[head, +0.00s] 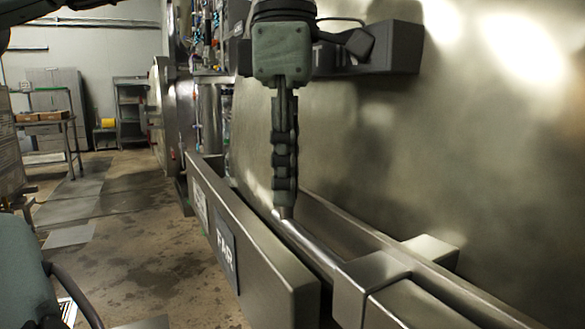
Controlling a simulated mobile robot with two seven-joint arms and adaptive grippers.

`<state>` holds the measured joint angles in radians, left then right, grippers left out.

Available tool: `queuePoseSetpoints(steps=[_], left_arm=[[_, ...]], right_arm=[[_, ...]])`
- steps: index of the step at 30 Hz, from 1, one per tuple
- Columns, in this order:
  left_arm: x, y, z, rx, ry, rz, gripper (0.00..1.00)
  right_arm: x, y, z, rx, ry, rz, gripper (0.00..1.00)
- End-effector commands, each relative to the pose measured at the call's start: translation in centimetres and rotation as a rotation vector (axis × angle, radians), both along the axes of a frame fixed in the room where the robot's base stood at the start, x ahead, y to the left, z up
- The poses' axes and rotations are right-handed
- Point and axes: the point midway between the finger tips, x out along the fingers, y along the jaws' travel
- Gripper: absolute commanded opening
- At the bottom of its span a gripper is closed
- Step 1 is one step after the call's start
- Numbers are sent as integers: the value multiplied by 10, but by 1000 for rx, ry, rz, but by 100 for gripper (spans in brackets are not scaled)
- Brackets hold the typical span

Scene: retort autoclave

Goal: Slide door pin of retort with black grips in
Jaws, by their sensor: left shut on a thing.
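My left gripper (285,211) comes down from the top middle of the head view, fingers pointing down. Its fingers are closed at the end of a shiny metal door pin (308,246). The pin runs from the fingertips toward the lower right, into a grey metal block (369,285). The exact contact at the fingertips is too small to see clearly. The large, shiny metal surface of the retort (480,170) fills the right side. A dark block (398,48) sticks out from it, partly behind my gripper. My right gripper is not in view.
A long grey panel (270,262) with lettered plates runs along the pin's left side, close to the gripper. A rail (345,228) runs on its right. The concrete floor (150,240) is open at left, with a table (48,122) and shelves (132,108) far back.

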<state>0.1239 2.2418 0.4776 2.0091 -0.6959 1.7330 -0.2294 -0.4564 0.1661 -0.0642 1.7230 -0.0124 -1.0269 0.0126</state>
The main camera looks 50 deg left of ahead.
Motion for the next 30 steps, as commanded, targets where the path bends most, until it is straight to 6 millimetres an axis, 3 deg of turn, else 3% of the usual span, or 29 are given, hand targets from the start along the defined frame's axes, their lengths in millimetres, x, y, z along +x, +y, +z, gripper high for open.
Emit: queuePoseSetpoints(steps=[3, 6, 15, 16, 21, 30], left_arm=[[-7, -23, 2, 2, -4, -3, 0], [-9, -32, 0, 0, -4, 0, 0], [-10, -35, 0, -7, -3, -1, 0], [-10, -35, 0, -7, -2, -1, 22], [-10, -35, -1, -4, -2, -1, 42], [-10, -33, -1, -2, -1, 0, 42]], right_arm=[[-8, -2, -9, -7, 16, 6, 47], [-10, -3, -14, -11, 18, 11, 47], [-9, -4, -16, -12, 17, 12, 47], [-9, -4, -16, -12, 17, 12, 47], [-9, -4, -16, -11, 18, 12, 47], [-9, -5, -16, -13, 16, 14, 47]])
